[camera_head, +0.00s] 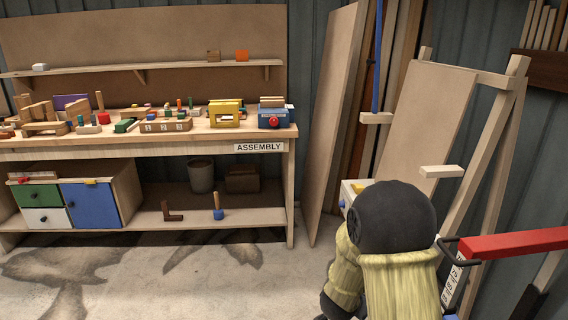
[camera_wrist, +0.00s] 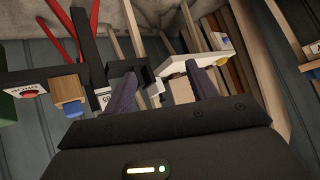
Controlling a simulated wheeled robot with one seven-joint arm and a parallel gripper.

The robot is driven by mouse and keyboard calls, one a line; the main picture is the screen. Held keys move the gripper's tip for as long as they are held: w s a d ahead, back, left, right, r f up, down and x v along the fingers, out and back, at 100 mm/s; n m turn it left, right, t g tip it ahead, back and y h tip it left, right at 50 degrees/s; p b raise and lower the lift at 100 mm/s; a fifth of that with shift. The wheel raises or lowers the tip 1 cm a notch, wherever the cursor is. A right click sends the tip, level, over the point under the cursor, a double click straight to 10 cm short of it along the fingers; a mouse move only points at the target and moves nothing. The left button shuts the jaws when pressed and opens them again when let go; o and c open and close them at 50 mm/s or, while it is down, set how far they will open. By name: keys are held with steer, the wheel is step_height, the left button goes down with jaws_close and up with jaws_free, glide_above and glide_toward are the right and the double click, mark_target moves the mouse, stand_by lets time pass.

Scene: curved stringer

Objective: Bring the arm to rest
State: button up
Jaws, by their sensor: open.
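My gripper (camera_wrist: 160,88) shows in the wrist view with its two dark fingers spread apart. Nothing is clasped between them. Behind the fingers are a white block (camera_wrist: 205,60) and a dark bracket-like piece (camera_wrist: 128,68); I cannot tell how far off they are. In the head view my arm, with a yellowish sleeve and a dark rounded joint, fills the lower right. The gripper cannot be made out there.
A workbench marked ASSEMBLY (camera_head: 230,138) with wooden toys stands at the left. A leaning panel (camera_head: 330,120) and a wooden frame (camera_head: 490,140) stand at the right. A red bar (camera_head: 515,243) juts in from the right edge. The floor (camera_head: 180,285) before the bench is clear.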

steer(key=s+a+r+n+g+y, duration=0.25)
steer(key=s+n, duration=0.25)
steer(key=s, duration=0.5)
steer(key=s+a+r+n+g+y, duration=0.1)
steer(key=s+r+n+g+y, duration=0.3)
steer(key=s, duration=0.6)
step_height(320, 180, up, 30)
steer(key=h+p, duration=0.1)
steer(key=p, duration=2.8)
steer(key=shift+a+f+n+t+p, duration=0.2)
steer(key=shift+f+n+t+p, duration=0.05)
steer(key=shift+n+t+p, duration=0.15)
